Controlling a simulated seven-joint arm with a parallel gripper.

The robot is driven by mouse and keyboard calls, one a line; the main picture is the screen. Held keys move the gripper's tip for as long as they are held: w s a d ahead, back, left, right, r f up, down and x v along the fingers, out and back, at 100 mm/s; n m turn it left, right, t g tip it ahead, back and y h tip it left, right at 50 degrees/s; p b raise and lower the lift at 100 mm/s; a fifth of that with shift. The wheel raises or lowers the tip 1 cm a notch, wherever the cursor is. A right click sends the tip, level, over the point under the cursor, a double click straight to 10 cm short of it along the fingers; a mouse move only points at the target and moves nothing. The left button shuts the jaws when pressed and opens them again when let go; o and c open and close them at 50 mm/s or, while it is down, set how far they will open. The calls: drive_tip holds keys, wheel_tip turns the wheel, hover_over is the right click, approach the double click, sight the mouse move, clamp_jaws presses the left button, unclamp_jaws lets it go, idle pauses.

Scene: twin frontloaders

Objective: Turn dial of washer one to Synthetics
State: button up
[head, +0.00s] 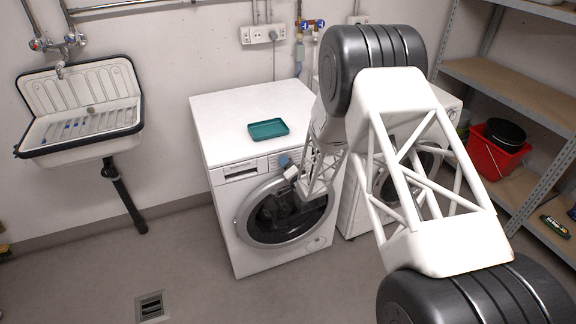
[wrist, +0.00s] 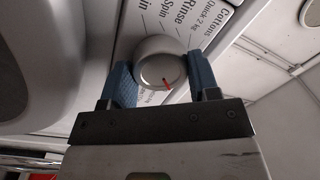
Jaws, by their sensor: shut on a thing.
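The washer (head: 226,219) with a round glass door stands in the middle of the head view. Its control panel (head: 256,165) runs along the top front edge. The dial (wrist: 158,62) is a round silver knob with a red pointer mark, seen in the wrist view. Printed labels around it include Cottons, Quick 2 kg, Rinse and Spin; other labels are hidden. The red mark points toward the lower right of the picture, toward the gripper body. My gripper (wrist: 163,82) has its blue fingers on either side of the dial, shut on it. In the head view my gripper (head: 287,163) is at the panel.
A teal tray (head: 268,129) lies on top of the washer. A second washer (head: 352,205) stands to its right, partly behind my arm. A sink (head: 80,105) hangs on the left wall. Shelves (head: 505,82) and a red bucket (head: 492,155) are at right. The front floor is clear.

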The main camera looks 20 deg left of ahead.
drive_tip(key=o, duration=0.9)
drive_tip(key=shift+v, duration=3.9)
drive_tip(key=shift+r, duration=0.1)
